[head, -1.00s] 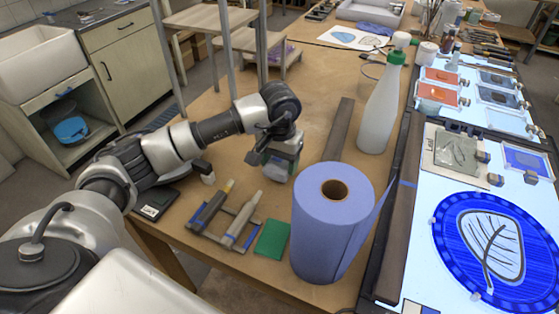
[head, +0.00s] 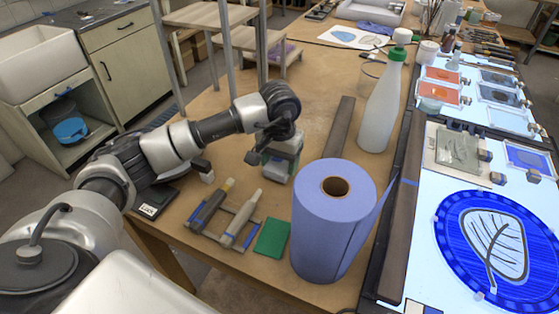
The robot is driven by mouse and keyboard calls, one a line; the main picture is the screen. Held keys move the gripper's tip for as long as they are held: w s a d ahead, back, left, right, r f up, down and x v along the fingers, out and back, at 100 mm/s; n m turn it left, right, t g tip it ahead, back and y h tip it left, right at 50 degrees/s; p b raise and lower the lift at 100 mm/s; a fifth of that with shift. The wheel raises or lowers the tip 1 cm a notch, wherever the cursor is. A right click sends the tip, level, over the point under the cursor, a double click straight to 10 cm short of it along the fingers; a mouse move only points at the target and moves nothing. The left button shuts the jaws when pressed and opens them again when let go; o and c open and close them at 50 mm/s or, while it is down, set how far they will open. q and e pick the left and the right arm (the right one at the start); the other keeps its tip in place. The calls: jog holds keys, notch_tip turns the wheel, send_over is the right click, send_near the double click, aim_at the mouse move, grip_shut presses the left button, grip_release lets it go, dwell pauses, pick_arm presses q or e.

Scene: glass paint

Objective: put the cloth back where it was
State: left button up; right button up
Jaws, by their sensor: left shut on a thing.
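My left gripper (head: 268,160) is low over the wooden table, behind the blue paper roll. It is shut on a small grey-green thing (head: 282,160) that hangs under the wrist. The jaws and wrist partly hide this thing, and I cannot tell for sure that it is the cloth. A flat green pad (head: 272,238) lies on the table between the tool rest and the roll. A crumpled blue cloth-like thing (head: 375,28) lies at the far back of the table. My right gripper is out of view.
The blue paper roll (head: 325,235) stands upright at the front. A white spray bottle (head: 381,110) with a green collar stands behind it. A rest with two tools (head: 226,215) lies left of the pad. The lit glass panel (head: 412,240) fills the right.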

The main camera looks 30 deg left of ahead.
pick_arm(q)
jog(key=shift+f+b, duration=0.25)
jog(key=shift+b, duration=0.1)
dwell(0.4)
jog(key=o, duration=0.9)
notch_tip(320, 180, up, 11)
jog(key=shift+f+b, duration=0.1)
jog(key=shift+b, duration=0.85)
